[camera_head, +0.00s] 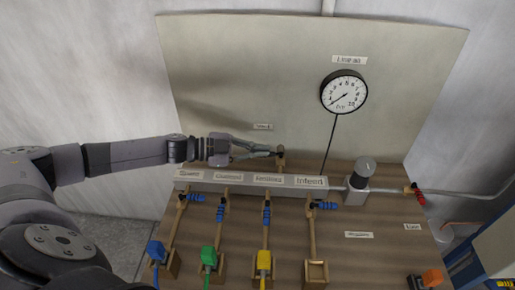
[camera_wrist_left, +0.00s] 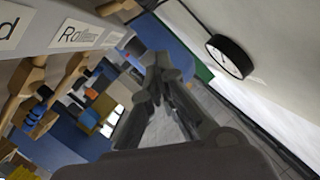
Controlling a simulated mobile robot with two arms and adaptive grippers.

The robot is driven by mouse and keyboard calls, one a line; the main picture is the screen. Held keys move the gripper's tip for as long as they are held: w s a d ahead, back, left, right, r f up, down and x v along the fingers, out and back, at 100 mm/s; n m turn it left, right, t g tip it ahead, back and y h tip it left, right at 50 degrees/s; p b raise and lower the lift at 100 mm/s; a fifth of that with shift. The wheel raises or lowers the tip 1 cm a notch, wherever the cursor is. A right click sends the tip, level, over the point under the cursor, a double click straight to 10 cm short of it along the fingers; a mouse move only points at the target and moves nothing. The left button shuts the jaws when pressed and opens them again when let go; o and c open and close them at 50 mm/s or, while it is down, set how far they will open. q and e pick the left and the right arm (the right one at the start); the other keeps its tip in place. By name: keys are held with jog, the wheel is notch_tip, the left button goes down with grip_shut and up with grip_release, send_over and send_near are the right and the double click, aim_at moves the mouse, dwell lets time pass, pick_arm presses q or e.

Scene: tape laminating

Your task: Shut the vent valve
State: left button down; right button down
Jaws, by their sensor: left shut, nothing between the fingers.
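A small brass-coloured fitting (camera_head: 281,158) stands up behind the grey manifold bar, just below a small label (camera_head: 262,126) on the back panel. The label is too small to read, so I take the fitting to be the vent valve. My left gripper (camera_head: 272,152) reaches in from the left with its fingers together, its tips beside or against the fitting. Contact cannot be told. In the left wrist view my shut fingers (camera_wrist_left: 165,85) hold nothing, and the fitting cannot be made out. The valve handle's position is not clear. My right gripper is not in view.
The grey manifold (camera_head: 250,181) carries several labels, with blue-handled valves (camera_head: 220,212) on branches below. A round gauge (camera_head: 344,91) hangs on the panel (camera_head: 215,70); it also shows in the left wrist view (camera_wrist_left: 230,57). A grey-capped regulator (camera_head: 361,178) and red-handled valve (camera_head: 417,195) are right.

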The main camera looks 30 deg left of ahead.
pick_arm(q)
jog(key=f, duration=0.1)
jog(key=w+a+f, duration=0.1)
jog(key=f, duration=0.1)
jog(key=shift+w+a, duration=0.15)
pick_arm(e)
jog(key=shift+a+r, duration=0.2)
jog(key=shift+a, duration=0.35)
pick_arm(q)
jog(key=shift+w+a+f, duration=0.25)
jog(key=shift+w+a, duration=0.2)
jog(key=shift+a, duration=0.05)
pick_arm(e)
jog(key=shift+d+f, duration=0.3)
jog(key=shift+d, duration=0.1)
